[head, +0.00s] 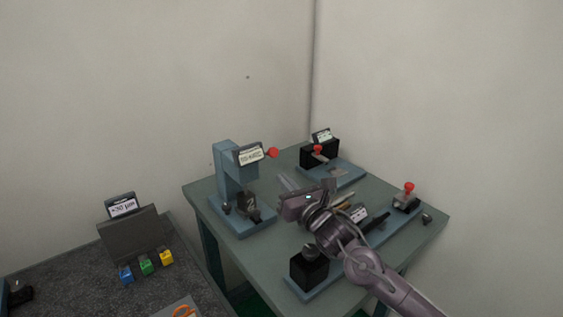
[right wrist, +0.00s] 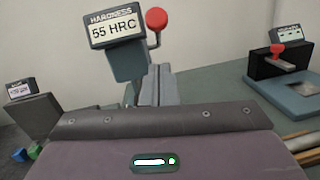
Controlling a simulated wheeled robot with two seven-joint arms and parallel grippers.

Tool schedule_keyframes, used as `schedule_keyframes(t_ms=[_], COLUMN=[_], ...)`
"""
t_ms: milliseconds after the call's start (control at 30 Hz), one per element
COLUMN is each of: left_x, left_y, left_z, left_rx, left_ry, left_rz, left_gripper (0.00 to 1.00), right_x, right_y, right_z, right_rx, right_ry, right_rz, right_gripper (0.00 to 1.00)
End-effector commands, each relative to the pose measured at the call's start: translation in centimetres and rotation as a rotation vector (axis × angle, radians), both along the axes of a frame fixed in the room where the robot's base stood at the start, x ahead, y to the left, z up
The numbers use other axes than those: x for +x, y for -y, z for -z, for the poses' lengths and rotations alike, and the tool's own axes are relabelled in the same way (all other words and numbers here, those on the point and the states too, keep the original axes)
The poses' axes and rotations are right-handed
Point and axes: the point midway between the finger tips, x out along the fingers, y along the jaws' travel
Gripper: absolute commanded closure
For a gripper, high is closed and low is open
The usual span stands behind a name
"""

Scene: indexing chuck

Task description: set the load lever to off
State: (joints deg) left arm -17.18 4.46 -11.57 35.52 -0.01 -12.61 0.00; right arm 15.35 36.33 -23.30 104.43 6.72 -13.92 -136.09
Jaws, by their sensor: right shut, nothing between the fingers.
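The hardness tester (head: 226,170) is a blue stand at the left of the green table. Its display (head: 251,155) reads 55 HRC in the right wrist view (right wrist: 115,27). The load lever has a red ball knob (head: 273,152) beside the display. In the right wrist view the knob (right wrist: 156,18) sits at the top of a short rod, right of the display. My right gripper (head: 287,183) is shut and empty, to the right of the tester and apart from the lever. Its fingers (right wrist: 155,85) point toward the tester. My left gripper is out of view.
A black device with a red handle (head: 318,150) stands at the back. A long blue base with another red knob (head: 409,187) lies under and beyond my right arm. A dark side table at left holds a display (head: 122,207) and coloured blocks (head: 146,266).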

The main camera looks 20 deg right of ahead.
Motion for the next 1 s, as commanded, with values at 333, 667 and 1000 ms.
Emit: schedule_keyframes(t_ms=[333,667,1000], left_x=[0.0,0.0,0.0], left_y=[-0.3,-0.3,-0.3], left_z=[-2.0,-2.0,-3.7], left_rx=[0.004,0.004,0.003], left_ry=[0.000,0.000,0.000], left_rz=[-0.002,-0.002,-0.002], left_gripper=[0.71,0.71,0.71], right_x=[2.3,2.4,2.6], right_y=[-0.2,-0.2,-0.2], right_z=[-3.0,-3.0,-4.0], right_rx=[0.000,0.000,-0.019], right_ry=[0.000,0.000,-0.048], right_rz=[0.000,0.001,0.001], right_gripper=[1.00,1.00,1.00])
